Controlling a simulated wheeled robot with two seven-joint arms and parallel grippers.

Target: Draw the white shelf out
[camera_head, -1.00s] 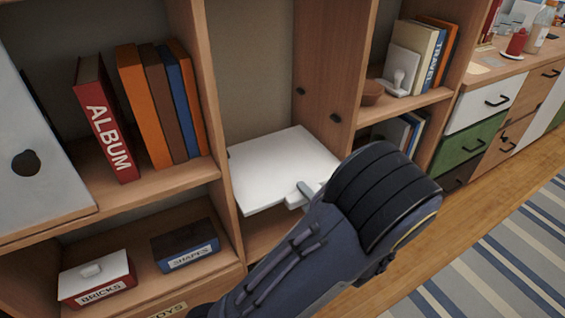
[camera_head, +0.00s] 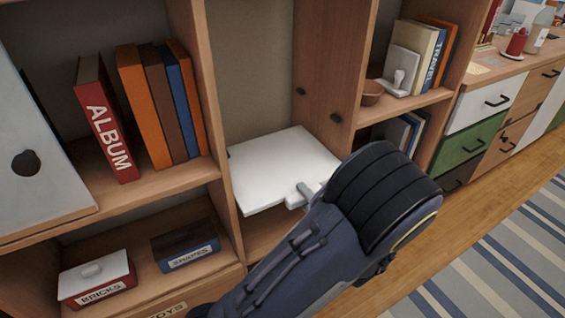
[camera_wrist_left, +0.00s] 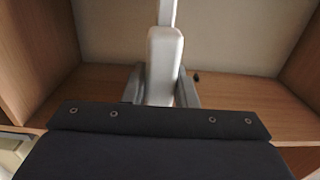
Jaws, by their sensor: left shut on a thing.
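The white shelf (camera_head: 280,165) is a flat white board in the middle compartment of the wooden bookcase. In the head view it lies roughly level, with its front part toward me. My left gripper (camera_head: 305,192) is at its front edge, shut on a small white tab there. In the left wrist view, the white tab (camera_wrist_left: 163,62) stands between the two grey fingers of my left gripper (camera_wrist_left: 160,90). My left forearm hides the area to the right of and below the shelf's front corner. My right gripper is not in view.
A red album (camera_head: 106,125) and several books stand in the left compartment. Below are a bricks box (camera_head: 97,277) and a shapes box (camera_head: 186,245). A wooden upright (camera_head: 325,75) stands right of the shelf. Drawers (camera_head: 490,103) are at the right, above open floor with a striped rug (camera_head: 500,265).

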